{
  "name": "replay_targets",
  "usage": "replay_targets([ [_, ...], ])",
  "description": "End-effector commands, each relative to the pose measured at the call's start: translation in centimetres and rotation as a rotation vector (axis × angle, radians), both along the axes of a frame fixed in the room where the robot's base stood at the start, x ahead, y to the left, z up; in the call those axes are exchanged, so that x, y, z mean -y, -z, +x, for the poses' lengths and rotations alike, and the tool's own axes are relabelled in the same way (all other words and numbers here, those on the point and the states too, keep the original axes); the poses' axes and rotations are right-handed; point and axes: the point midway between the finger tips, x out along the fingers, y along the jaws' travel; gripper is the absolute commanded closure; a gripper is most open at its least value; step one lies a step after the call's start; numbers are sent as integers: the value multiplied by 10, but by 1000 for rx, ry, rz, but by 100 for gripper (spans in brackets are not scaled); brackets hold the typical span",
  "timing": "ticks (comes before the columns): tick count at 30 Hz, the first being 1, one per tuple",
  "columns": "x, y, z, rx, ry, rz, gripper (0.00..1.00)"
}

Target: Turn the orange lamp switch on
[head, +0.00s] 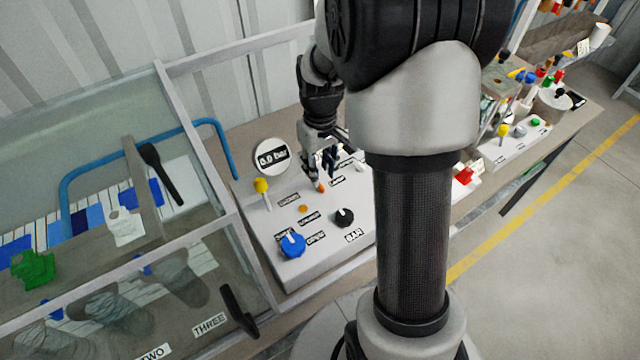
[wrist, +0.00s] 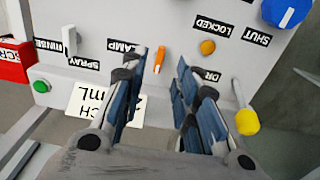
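The orange lamp switch (wrist: 160,58) is a small lever on the light grey panel, beside the LAMP label (wrist: 122,47). In the head view it shows as a small orange piece (head: 321,187) just below my gripper (head: 325,163). In the wrist view, my gripper (wrist: 160,75) is open and empty. Its two dark, blue-padded fingers stand apart, with the switch in line with the gap between their tips. I cannot tell whether either finger touches it.
A round orange piece (wrist: 207,47), a yellow knob (wrist: 247,122) and a blue knob (head: 292,244) are on the panel near the switch. A white switch (wrist: 70,40) and a green button (wrist: 41,86) lie on the other side. A glazed frame (head: 210,160) stands left.

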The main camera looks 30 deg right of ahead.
Motion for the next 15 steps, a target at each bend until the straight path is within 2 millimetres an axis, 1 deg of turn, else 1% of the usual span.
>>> replay_targets([
  [1, 0, 13, 0, -3, 0, 1, 72],
  [6, 0, 38, -1, -2, 0, 1, 72],
  [10, 0, 48, 0, 0, 0, 0, 72],
  [15, 0, 51, 0, 0, 0, 0, 72],
])
